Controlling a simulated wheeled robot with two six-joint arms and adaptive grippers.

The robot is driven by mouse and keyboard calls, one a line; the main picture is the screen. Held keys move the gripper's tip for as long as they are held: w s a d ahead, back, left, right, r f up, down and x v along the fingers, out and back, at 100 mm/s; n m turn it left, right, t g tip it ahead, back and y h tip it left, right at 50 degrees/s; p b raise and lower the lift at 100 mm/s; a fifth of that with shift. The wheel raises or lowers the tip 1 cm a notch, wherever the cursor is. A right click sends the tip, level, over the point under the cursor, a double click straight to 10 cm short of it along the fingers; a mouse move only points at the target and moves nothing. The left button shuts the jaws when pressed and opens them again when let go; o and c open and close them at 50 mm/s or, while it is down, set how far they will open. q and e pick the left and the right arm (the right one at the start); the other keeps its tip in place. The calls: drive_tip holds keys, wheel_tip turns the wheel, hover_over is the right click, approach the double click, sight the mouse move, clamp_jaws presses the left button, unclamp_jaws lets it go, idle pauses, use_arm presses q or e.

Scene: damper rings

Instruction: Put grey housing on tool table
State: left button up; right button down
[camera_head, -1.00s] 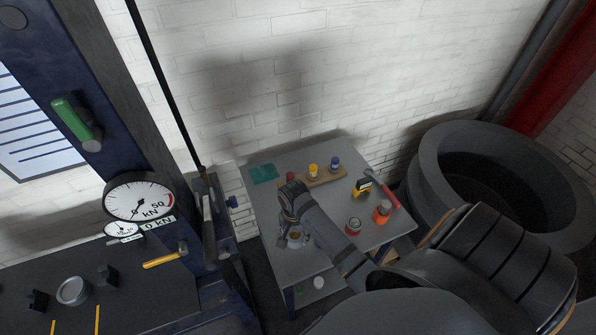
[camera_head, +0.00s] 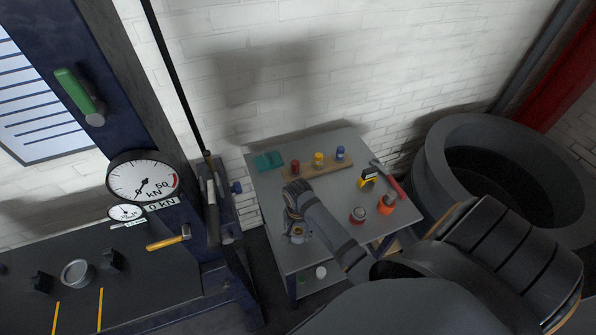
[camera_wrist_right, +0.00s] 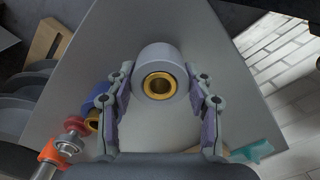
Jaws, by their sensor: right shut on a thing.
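The grey housing (camera_wrist_right: 151,58) is a short round cylinder with a gold-coloured ring in its bore. It sits between the fingertips of my right gripper (camera_wrist_right: 160,95), which is shut on it. In the head view the housing (camera_head: 298,237) shows small below my right gripper (camera_head: 295,224), over the near left part of the tool table (camera_head: 265,200). The tool table has a plain grey top. I cannot tell whether the housing touches it. My left gripper is not in view.
A wooden strip (camera_head: 330,167) holds red, yellow and blue pieces near the table's back.

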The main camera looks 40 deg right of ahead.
idle(0.3)
drive_tip(key=shift+f, duration=0.65)
drive_tip(key=shift+f, duration=0.25)
drive_tip(key=c, duration=0.6)
unclamp_jaws()
drive_tip(key=shift+o, duration=0.8)
wheel_tip(320, 180, up, 12)
